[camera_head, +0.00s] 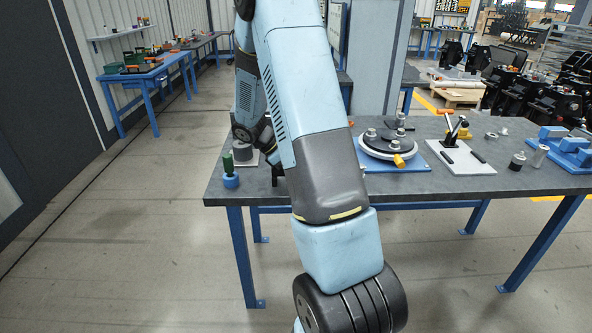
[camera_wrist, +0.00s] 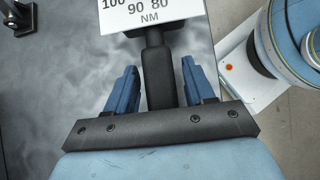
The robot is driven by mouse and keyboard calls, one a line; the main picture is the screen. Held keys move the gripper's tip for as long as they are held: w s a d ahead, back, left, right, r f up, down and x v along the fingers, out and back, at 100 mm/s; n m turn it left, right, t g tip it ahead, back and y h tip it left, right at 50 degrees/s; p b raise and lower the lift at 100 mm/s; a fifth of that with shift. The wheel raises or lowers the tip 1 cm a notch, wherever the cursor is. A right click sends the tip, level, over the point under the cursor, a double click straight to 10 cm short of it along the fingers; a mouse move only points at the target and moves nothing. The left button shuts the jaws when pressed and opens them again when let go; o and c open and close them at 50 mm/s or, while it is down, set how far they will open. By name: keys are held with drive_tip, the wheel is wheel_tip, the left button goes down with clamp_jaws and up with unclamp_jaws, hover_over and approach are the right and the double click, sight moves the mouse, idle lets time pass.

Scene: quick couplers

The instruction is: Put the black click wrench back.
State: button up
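In the wrist view, the two blue fingers of my gripper (camera_wrist: 160,88) stand apart on either side of a black bar (camera_wrist: 159,68), which looks like the handle of the black click wrench. Narrow gaps seem to show between bar and fingers, so I cannot tell whether they touch it. The bar is narrower at its far end, where it meets a white card (camera_wrist: 152,12) marked 100, 90, 80 and NM. The card is cut off by the top edge.
Open floor lies left.

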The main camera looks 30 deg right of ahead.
drive_tip(key=shift+o, duration=1)
drive_tip(key=shift+a, duration=0.1)
drive_tip(key=v, duration=1.3)
drive_tip(key=shift+w+a+r, duration=0.2)
drive_tip(key=shift+r, duration=0.05)
